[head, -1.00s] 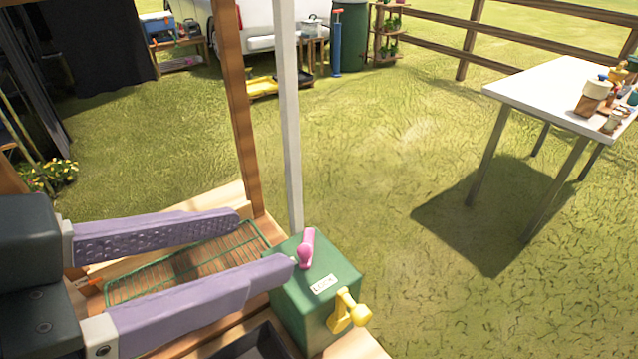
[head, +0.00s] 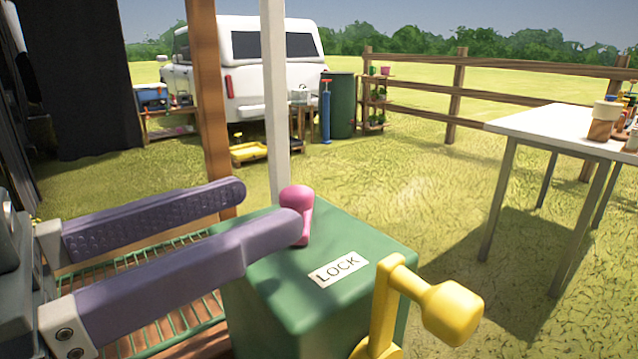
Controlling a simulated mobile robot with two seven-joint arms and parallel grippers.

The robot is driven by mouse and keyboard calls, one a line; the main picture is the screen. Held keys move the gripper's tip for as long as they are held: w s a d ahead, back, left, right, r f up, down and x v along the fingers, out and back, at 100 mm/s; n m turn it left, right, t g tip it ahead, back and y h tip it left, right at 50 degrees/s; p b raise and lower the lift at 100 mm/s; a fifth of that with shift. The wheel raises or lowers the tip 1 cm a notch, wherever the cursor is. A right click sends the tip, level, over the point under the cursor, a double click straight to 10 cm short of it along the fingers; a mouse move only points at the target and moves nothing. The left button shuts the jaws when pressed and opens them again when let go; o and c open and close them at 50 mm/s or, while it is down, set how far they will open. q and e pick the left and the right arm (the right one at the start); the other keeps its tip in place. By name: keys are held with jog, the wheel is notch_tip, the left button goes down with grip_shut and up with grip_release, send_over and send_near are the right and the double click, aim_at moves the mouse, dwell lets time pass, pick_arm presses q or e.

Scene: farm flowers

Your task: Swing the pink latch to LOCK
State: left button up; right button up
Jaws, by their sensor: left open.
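The pink latch (head: 302,212) stands on top of the green box (head: 268,258), toward its back edge. A white label reading LOCK (head: 338,269) lies on the box top, to the right of and nearer than the latch. My left gripper (head: 268,208) comes in from the left with its two purple fingers spread apart. The tip of the nearer finger overlaps the latch in the picture; I cannot tell whether it touches. The farther finger ends to the left of the latch. Nothing is between the fingers. My right gripper is not in view.
A yellow crank handle (head: 440,308) sticks out at the right side of the box. A green wire rack (head: 165,318) lies under the left gripper. A white post (head: 275,100) and a wooden post (head: 208,110) rise behind. A white table (head: 560,130) stands at the right over open grass.

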aim_at(329, 224)
pick_arm(q)
jog(key=x, duration=0.8)
jog(key=shift+w+d+p, duration=0.1)
jog(key=shift+d+p, duration=0.05)
jog(key=shift+p, duration=0.15)
grip_shut()
